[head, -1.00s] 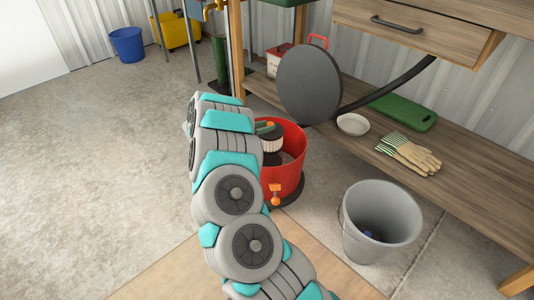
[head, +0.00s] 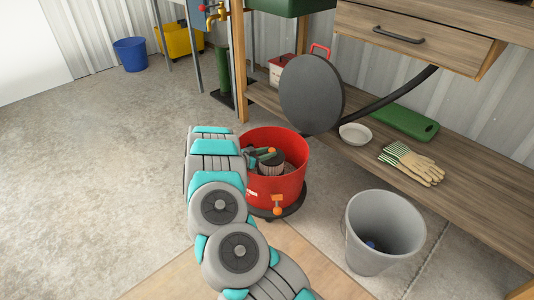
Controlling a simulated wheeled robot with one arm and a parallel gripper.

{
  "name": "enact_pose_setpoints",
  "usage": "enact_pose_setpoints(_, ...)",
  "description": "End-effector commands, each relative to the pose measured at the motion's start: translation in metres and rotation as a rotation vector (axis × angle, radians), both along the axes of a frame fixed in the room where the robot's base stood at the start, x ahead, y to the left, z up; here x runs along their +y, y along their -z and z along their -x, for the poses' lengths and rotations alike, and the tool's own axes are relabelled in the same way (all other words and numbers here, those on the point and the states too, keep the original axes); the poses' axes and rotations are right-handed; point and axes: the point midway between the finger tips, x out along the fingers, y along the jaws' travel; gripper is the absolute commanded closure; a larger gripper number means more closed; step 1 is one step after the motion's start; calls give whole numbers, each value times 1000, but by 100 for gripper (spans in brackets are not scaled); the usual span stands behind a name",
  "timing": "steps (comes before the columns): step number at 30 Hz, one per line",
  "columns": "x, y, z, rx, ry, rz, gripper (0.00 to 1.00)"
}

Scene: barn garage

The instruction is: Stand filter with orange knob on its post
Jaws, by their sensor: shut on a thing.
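The filter (head: 271,170) has pale pleated sides and a dark top with an orange knob (head: 271,151). It is inside the open red tub (head: 289,188), near its middle, and looks upright. My gripper (head: 266,154), partly hidden behind my arm, is shut on the filter at its knob from the left. The post is not visible, and the filter's lower end is hidden by the tub wall. I cannot tell whether the filter touches the post.
The round dark lid (head: 311,94) stands tilted up behind the tub, with a black hose (head: 395,97) beside it. A grey bucket (head: 386,225) stands to the right. Floor at left is clear.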

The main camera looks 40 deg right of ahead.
Motion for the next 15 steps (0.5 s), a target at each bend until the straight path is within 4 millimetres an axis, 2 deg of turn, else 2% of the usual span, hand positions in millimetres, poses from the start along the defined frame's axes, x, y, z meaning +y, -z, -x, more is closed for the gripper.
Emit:
enact_pose_setpoints(4, 0, 4, 0, 0, 0, 0, 100)
enact_pose_setpoints(5, 0, 3, 0, 0, 0, 0, 57)
enact_pose_setpoints(12, 0, 3, 0, 0, 0, 0, 31)
enact_pose_setpoints(15, 0, 3, 0, 0, 0, 0, 31)
